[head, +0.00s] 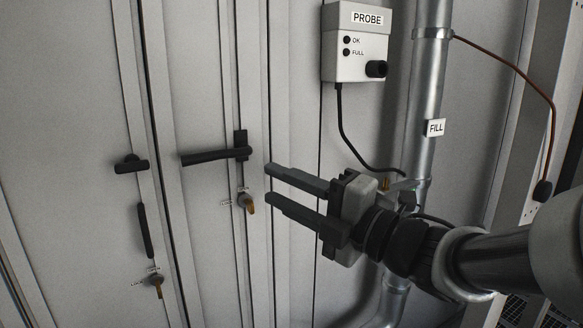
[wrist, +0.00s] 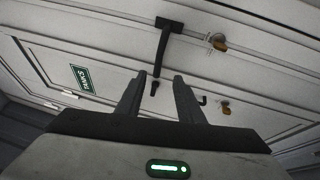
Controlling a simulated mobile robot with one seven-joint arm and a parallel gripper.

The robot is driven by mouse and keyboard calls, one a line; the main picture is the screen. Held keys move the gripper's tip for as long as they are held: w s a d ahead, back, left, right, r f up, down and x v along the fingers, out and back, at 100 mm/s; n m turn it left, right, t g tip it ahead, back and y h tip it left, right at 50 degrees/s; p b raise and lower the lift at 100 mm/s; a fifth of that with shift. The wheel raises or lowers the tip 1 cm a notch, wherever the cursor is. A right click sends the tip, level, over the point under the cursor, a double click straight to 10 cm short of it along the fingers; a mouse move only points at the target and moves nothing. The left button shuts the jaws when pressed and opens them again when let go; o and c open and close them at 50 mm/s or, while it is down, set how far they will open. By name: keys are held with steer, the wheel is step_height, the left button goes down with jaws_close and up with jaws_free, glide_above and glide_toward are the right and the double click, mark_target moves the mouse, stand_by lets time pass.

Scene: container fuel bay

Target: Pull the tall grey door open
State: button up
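Tall grey door panels (head: 70,120) fill the left of the head view and look shut; I cannot tell which one the task means. The right panel (head: 205,80) carries a black lever handle (head: 215,155) that points left, with a brass lock (head: 246,202) below it. The left panel has a short black handle (head: 131,164) and an upright black bar (head: 145,230). My gripper (head: 268,184) is open and empty, to the right of the lever and apart from it. In the wrist view, the lever (wrist: 162,48) lies beyond the open fingers (wrist: 159,80).
A PROBE box (head: 358,45) hangs on the wall at upper right, its black cable (head: 345,125) running down behind my gripper. A metal FILL pipe (head: 425,80) stands beside it. A green sign (wrist: 80,78) shows in the wrist view. Space left of my gripper looks clear.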

mark_target(216, 158)
steer(key=x, duration=0.8)
steer(key=p+x, duration=0.1)
steer(key=x, duration=0.8)
steer(key=shift+s+a+r, duration=0.1)
steer(key=shift+s+a, duration=0.15)
steer(key=shift+a, duration=0.05)
jaws_close()
